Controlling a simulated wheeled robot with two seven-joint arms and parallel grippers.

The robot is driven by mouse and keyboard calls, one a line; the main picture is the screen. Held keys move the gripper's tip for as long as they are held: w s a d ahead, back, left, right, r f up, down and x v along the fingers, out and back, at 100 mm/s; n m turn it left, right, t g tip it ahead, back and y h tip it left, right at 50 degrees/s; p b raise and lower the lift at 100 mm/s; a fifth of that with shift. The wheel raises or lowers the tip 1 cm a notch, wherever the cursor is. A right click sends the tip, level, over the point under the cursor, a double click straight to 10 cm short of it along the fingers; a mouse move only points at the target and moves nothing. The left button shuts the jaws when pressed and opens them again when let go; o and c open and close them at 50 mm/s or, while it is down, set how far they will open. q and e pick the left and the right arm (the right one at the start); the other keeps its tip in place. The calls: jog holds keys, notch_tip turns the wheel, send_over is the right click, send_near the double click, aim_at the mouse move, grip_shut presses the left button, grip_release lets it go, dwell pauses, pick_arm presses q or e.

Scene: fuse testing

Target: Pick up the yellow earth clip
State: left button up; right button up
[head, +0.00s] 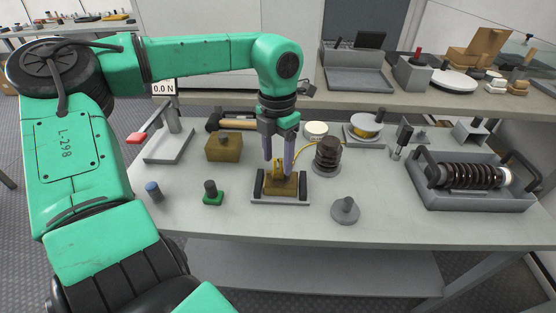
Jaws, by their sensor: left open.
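The yellow earth clip (279,168) stands upright at the brass block (284,186), which sits in a grey holder (281,199) with dark uprights at its sides. A yellow cable runs from near the clip toward a reel (364,128) at the back right. My left gripper (278,166) points down over the holder, fingers apart, one on each side of the clip as seen from here. I cannot tell whether the fingers touch it. My right gripper is not in view.
A dark ribbed insulator (327,155) stands close right of the gripper. A brass block with a knob (223,147) and a green-based knob (212,193) are to the left. A grey tray (476,198) holds a large coil fuse at right. The front table edge is mostly clear.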

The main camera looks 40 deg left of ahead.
pick_arm(q)
jog(key=shift+f, duration=0.7)
jog(key=shift+w+f, duration=0.1)
jog(key=shift+f, duration=0.05)
grip_shut()
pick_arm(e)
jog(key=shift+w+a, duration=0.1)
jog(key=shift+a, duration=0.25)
pick_arm(q)
jog(key=shift+r, duration=0.2)
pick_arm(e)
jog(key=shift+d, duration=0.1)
